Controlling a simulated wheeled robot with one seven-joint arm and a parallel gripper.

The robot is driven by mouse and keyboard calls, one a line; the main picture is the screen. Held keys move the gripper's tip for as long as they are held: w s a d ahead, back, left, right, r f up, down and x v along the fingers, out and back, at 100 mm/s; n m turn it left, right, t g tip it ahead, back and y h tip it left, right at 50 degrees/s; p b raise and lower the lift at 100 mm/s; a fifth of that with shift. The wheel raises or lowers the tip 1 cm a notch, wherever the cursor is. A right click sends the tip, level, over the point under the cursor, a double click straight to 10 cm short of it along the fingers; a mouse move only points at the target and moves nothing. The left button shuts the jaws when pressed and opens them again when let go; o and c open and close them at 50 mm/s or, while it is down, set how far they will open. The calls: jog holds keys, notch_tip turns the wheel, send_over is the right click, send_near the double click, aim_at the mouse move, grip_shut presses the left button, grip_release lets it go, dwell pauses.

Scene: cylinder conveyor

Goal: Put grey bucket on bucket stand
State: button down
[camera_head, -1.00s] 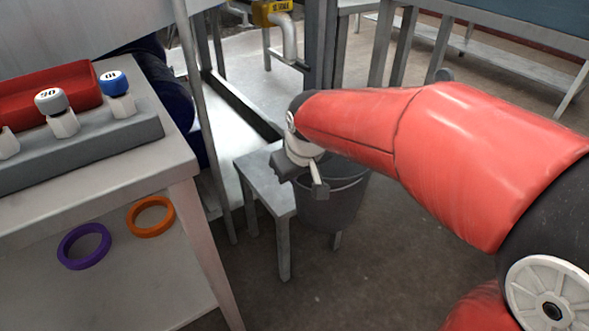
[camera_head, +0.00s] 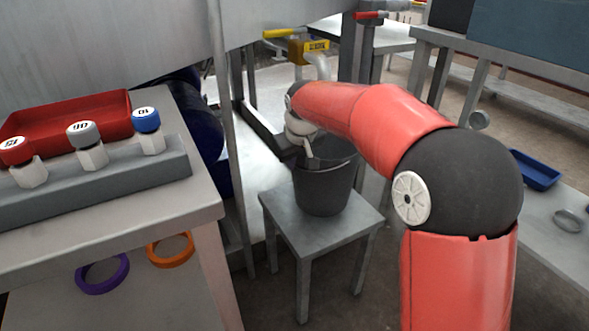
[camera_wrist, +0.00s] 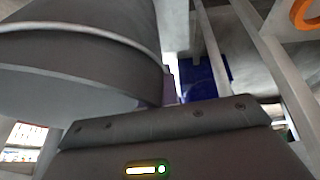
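The grey bucket (camera_head: 323,190) is upright at the top of the bucket stand (camera_head: 290,217), a small grey metal stool, in the head view. I cannot tell for certain whether its base rests fully on the stand. My gripper (camera_head: 309,158) is at the bucket's near left rim, with a finger against it. It looks shut on the rim, though the arm hides part of the grip. In the wrist view the bucket's dark side and rim (camera_wrist: 75,60) fill the upper left, close to the gripper body.
A table at left holds a red tray (camera_head: 112,103) and a grey rack (camera_head: 105,178) with capped bottles. An orange ring (camera_head: 170,262) and a purple ring (camera_head: 80,287) lie on its lower shelf. A blue tray (camera_head: 535,170) is at right.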

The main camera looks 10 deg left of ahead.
aim_at(294, 174)
jog(key=shift+w+a, duration=0.15)
jog(key=shift+w, duration=0.15)
jog(key=shift+f+b, duration=0.4)
jog(key=shift+f, duration=1.45)
jog(key=c, duration=1.6)
grip_release()
jog(key=shift+c, duration=0.2)
jog(key=p+v, duration=0.1)
jog(key=v, duration=1.1)
jog(key=shift+p, duration=0.35)
